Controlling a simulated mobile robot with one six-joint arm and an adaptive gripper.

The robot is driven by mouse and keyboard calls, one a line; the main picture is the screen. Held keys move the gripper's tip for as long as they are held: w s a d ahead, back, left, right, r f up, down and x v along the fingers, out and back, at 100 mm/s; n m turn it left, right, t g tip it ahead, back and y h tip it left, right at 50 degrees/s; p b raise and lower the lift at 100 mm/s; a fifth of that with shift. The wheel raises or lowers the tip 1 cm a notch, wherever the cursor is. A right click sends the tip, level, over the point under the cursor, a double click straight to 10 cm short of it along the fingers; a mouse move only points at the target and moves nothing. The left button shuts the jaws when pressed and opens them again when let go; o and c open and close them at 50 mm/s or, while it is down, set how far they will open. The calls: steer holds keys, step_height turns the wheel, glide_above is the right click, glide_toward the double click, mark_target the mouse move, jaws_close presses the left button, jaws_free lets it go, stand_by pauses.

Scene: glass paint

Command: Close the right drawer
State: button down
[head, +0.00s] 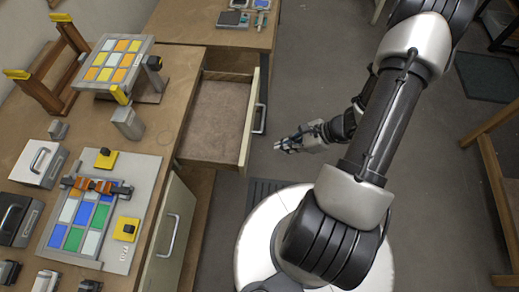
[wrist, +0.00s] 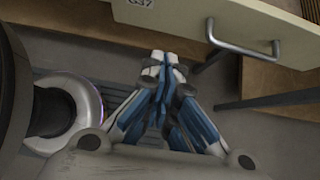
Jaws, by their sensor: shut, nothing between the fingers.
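The right drawer (head: 218,108) is pulled out from under the workbench in the head view. It looks empty inside, with a brown base and a pale front panel. Its metal bar handle (head: 260,118) faces my arm. In the wrist view the drawer front (wrist: 225,22) crosses the top, with the handle (wrist: 243,45) at upper right. My gripper (head: 279,146) is shut and empty, in front of the drawer front and apart from it in the head view. The fingertips (wrist: 164,58) meet in the wrist view, below and left of the handle.
The workbench (head: 180,75) holds a tilted panel of coloured glass squares (head: 118,62), a flat panel (head: 135,205) and several small devices. Open floor (head: 320,75) lies right of the drawer.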

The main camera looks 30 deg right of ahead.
steer(key=w+a+f+b, duration=0.2)
steer(key=w+a+f, duration=0.2)
steer(key=a, duration=0.2)
steer(key=shift+w+a, duration=0.25)
steer(key=shift+a, duration=0.1)
steer(key=shift+w, duration=0.1)
